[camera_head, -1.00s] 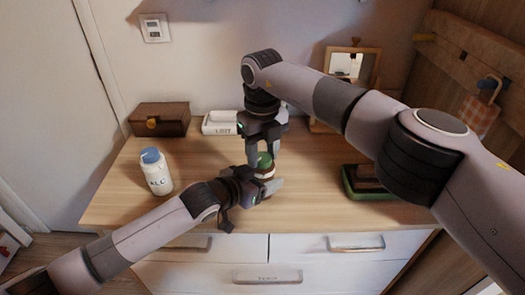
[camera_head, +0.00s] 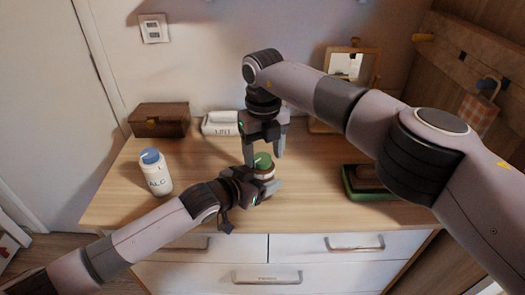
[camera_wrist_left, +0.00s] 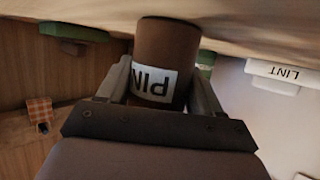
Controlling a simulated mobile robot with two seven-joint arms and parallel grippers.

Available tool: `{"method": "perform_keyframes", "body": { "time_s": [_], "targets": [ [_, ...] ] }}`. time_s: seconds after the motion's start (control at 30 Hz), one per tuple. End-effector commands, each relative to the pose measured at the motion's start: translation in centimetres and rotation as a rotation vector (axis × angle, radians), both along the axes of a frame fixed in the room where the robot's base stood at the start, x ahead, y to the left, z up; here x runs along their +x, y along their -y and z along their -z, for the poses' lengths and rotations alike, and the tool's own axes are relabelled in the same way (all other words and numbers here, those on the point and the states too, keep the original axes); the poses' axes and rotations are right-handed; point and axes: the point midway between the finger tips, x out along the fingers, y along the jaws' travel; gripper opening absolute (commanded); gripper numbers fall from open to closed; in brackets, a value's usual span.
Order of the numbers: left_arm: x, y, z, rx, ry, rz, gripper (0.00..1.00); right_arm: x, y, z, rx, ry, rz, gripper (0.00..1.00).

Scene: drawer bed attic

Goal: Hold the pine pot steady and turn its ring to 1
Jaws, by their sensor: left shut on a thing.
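The pine pot is a brown pot with a green top (camera_head: 263,160) that bears a white mark; the ring's number cannot be read. My left gripper (camera_head: 264,186) is shut around the pot's body near the front of the dresser top. The left wrist view shows the brown pot (camera_wrist_left: 166,50) upside down between the fingers, with part of a white "PIN" label. My right gripper (camera_head: 265,155) points down over the pot, its fingers apart on either side of the green top; whether they touch it cannot be told.
A white ALC bottle (camera_head: 157,178) stands at left on the dresser top (camera_head: 215,160). Behind are a brown box (camera_head: 160,121) and a white LINT box (camera_head: 219,124). A green tray (camera_head: 372,194) lies at right, with a framed mirror (camera_head: 346,66) at the back.

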Motion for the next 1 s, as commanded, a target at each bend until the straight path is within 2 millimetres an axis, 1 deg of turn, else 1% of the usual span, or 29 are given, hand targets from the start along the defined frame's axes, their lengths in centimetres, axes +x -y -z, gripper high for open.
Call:
{"method": "perform_keyframes", "body": {
  "time_s": [0.03,0.2,0.3,0.37,0.7,0.83,1.0],
  "targets": [
    [0.0,0.1,0.0,0.000,-0.002,0.001,0.30,-0.3,-0.5,0.1,0.007,-0.007,-0.009,0.70],
    [0.0,0.1,0.0,-0.001,-0.002,0.000,0.30,-0.4,-0.6,0.1,0.008,-0.009,-0.012,0.70],
    [0.0,0.1,0.0,-0.001,-0.002,-0.001,0.30,-0.4,-0.6,-0.4,0.009,-0.010,-0.013,0.70],
    [0.0,0.0,0.0,0.000,-0.003,-0.001,0.30,-0.4,-0.7,-1.0,0.009,-0.009,-0.014,0.70],
    [0.0,-0.1,0.2,0.002,-0.005,-0.002,0.30,-0.2,-0.4,-6.2,0.004,-0.002,-0.007,0.70],
    [0.0,-0.1,0.2,0.002,-0.004,-0.002,0.30,-0.1,-0.2,-7.4,0.003,0.000,-0.004,0.70],
    [0.0,0.0,0.1,0.001,-0.003,-0.002,0.30,-0.1,-0.1,-8.0,0.002,-0.001,-0.003,0.70]
  ]
}}
